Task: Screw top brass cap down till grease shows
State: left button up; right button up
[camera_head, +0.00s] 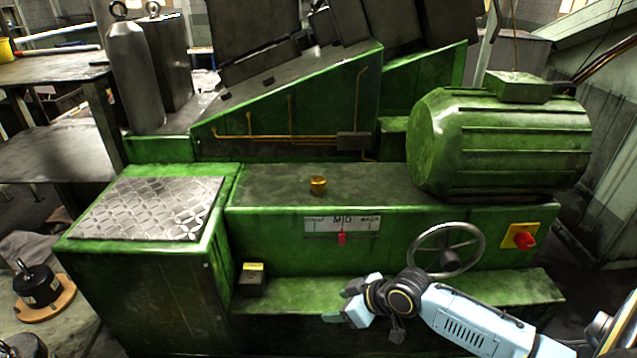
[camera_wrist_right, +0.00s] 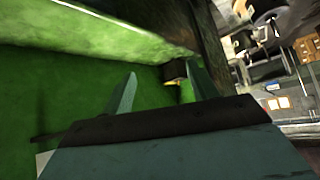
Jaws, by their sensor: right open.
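The brass cap (camera_head: 318,184) is a small gold cylinder standing on the flat green top of the machine, near the middle of the head view. I cannot tell whether any grease shows at it. My right gripper (camera_head: 345,303) is in front of the machine's lower ledge, below and to the right of the cap and well apart from it. Its two fingers (camera_wrist_right: 160,95) are spread with nothing between them in the right wrist view. The brass cap does not show in the right wrist view. My left gripper is not in view.
A large green motor (camera_head: 500,142) stands right of the cap. A handwheel (camera_head: 446,250) and a red knob (camera_head: 524,240) stick out from the front face. A small dark box with a yellow top (camera_head: 252,279) sits on the lower ledge. The machine top around the cap is clear.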

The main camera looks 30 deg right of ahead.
notch_tip(320, 180, up, 9)
jog(key=w+n+y+p, duration=0.1)
jog(key=w, duration=0.2)
jog(key=m+t, duration=0.2)
jog(key=t, duration=0.3)
send_near(321, 180)
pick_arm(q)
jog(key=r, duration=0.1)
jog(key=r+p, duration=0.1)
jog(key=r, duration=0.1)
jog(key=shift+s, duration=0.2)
pick_arm(e)
jog(key=x, duration=1.1)
jog(key=c, duration=1)
jog(key=shift+h, duration=0.3)
